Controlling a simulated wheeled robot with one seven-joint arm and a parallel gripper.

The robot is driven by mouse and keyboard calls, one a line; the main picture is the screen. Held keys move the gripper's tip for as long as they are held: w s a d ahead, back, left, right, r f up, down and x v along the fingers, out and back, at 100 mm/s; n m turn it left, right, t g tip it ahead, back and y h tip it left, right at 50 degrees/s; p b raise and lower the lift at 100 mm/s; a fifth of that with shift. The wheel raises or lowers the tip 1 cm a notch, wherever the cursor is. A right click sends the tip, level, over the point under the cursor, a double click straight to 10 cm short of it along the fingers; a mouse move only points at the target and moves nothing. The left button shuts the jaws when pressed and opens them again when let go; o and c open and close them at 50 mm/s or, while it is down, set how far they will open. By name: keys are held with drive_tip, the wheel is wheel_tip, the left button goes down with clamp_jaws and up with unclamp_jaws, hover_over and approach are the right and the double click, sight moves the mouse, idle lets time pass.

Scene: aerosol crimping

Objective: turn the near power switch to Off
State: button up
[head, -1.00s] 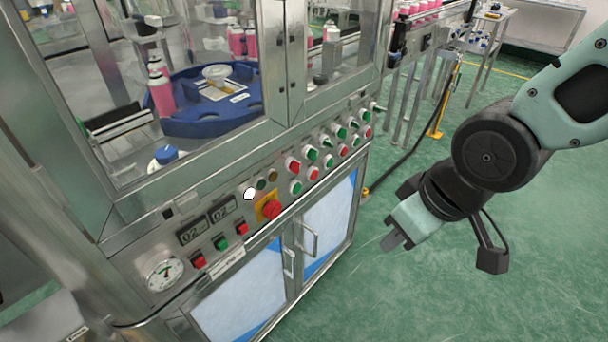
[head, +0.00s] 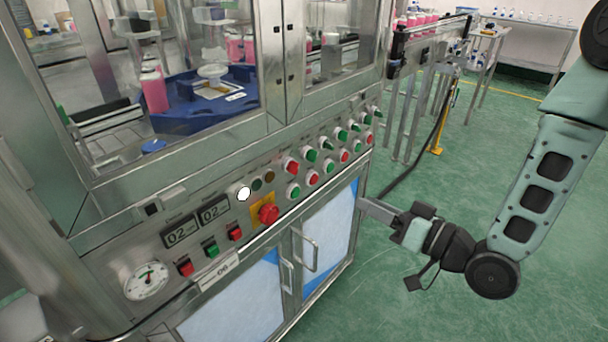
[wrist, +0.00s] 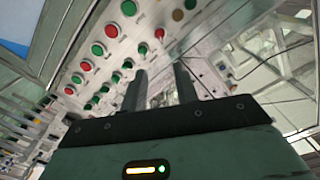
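The control panel on the steel machine carries an upper row of selector knobs, one red (head: 291,166) at its near end and several green ones (head: 328,145) further along. I see no readable label marking the power switch. A row of green and red buttons (head: 312,178) lies below the knobs. My gripper (head: 370,206) is low at the right end of the cabinet, pointing left, below and apart from the panel. In the wrist view its two dark fingers (wrist: 161,78) stand apart with nothing between them, and the panel's buttons show behind them.
A red mushroom button (head: 268,214) on a yellow plate, a white lamp (head: 243,193), two displays (head: 196,224) and a gauge (head: 146,280) fill the panel's near part. Door handles (head: 306,246) protrude below. A conveyor (head: 428,38) stands behind; the green floor at right is open.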

drive_tip(key=a+b, duration=0.1)
drive_tip(key=b, duration=0.4)
approach(298, 168)
drive_tip(key=x, duration=0.8)
drive_tip(key=shift+w+a, duration=0.15)
drive_tip(key=shift+c, duration=0.3)
clamp_jaws()
